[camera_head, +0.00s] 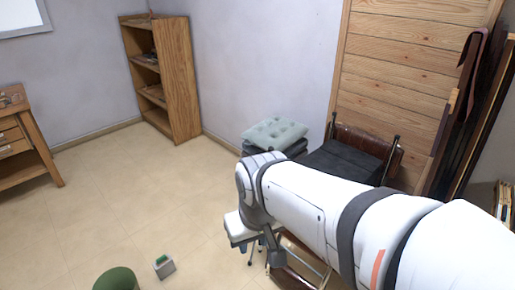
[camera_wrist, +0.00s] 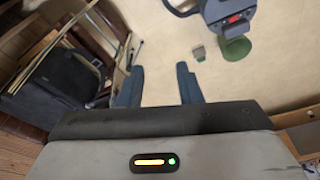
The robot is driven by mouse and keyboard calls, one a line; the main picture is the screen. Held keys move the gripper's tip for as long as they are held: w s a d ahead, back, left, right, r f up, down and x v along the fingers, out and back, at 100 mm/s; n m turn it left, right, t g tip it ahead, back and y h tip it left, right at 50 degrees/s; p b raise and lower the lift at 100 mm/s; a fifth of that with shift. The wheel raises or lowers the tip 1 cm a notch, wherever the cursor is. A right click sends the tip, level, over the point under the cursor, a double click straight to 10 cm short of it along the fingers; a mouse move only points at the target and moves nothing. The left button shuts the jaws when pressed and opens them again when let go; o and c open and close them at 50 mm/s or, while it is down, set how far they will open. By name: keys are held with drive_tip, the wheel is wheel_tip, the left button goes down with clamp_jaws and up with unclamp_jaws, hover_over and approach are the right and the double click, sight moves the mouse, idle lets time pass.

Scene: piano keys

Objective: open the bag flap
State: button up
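I cannot make out a bag or its flap for certain in either view. My gripper (camera_wrist: 158,86) shows in the wrist view as two blue fingers spread wide apart, with only bare floor seen between them. It is open and empty. In the head view, my white arm reaches in from the lower right and its hand points down toward the floor. The arm hides part of the area behind and below it. A dark seat-like thing with a brown leather-like back (camera_head: 345,160) stands behind the arm; it also seems to show at the left of the wrist view (camera_wrist: 58,78).
A green round stool-like thing (camera_head: 117,279) and a small grey box (camera_head: 164,267) stand on the floor. A pale cushion (camera_head: 275,133) tops a dark stack. A wooden shelf (camera_head: 180,80) and a desk (camera_head: 28,140) stand farther off. The floor at left is clear.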

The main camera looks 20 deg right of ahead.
drive_tip(key=shift+s, duration=0.1)
drive_tip(key=w+d+f+n+g+h, duration=0.3)
drive_tip(key=w+d+n+h, duration=0.1)
drive_tip(key=w+d+n, duration=0.4)
drive_tip(key=w+d+f+n+g+h, duration=0.2)
drive_tip(key=w+d+f+n+h, duration=0.15)
drive_tip(key=w+d+n, duration=0.4)
drive_tip(key=w+d+f+n+t+h, duration=0.2)
drive_tip(key=w+d+f+n+h, duration=0.6)
drive_tip(key=w+d+f+n, duration=0.9)
drive_tip(key=s+d+r+n, duration=0.2)
drive_tip(key=s+n, duration=0.1)
drive_tip(key=s+d+r+n, duration=0.1)
drive_tip(key=shift+s+d+n, duration=0.15)
drive_tip(key=shift+s+n, duration=0.05)
drive_tip(key=shift+n, duration=0.05)
drive_tip(key=shift+c, duration=0.2)
clamp_jaws()
